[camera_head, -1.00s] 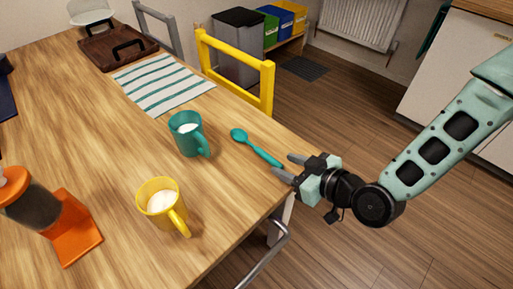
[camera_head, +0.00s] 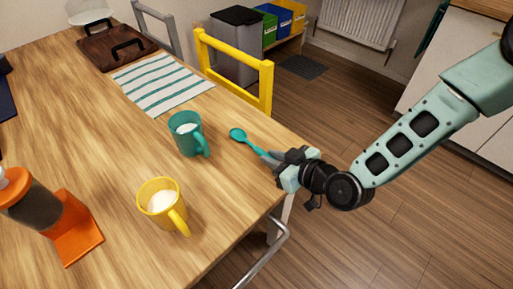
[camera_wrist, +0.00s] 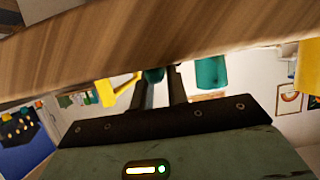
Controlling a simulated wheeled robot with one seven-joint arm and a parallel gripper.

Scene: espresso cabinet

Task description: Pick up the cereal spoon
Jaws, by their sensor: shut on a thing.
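The teal spoon (camera_head: 239,136) lies near the table's right edge, its bowl pointing away to the upper left and its handle toward my gripper. My gripper (camera_head: 271,158) is at the handle end, its fingers shut on the handle. In the wrist view my two fingers (camera_wrist: 160,80) stand close together with a teal piece of the spoon (camera_wrist: 154,75) between their tips. The bowl still appears at or very close to the table top; I cannot tell any gap. The end of the handle is hidden by my gripper.
A teal mug (camera_head: 186,135) with white contents stands left of the spoon. A yellow mug (camera_head: 158,203) stands nearer. A striped cloth (camera_head: 160,84), a brown tray (camera_head: 100,58) and an orange device (camera_head: 75,232) are on the wooden table (camera_head: 80,130). A yellow chair (camera_head: 235,65) stands at its far side.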

